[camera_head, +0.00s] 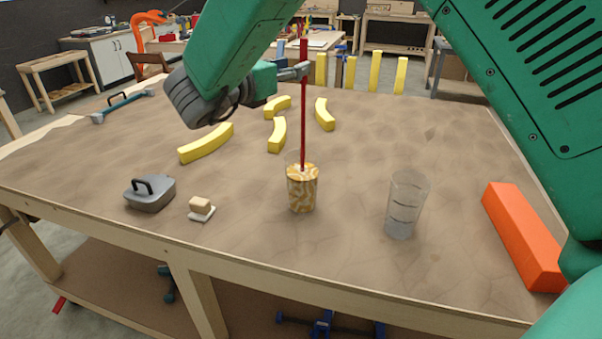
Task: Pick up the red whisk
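The red whisk (303,120) shows as a thin, dark red, nearly upright rod. Its lower end is inside a clear cup (302,190) with a yellow-and-white swirled pattern, which hides the whisk's head. My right gripper (302,70) is at the upper part of the rod, and its grey fingers appear closed around it. My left gripper is not in view.
A clear ribbed cup (405,205) stands right of the patterned cup, and an orange block (524,236) lies farther right. A grey lidded dish (150,193) and a butter-like block (200,207) are front left. Several yellow curved blocks (206,143) lie behind.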

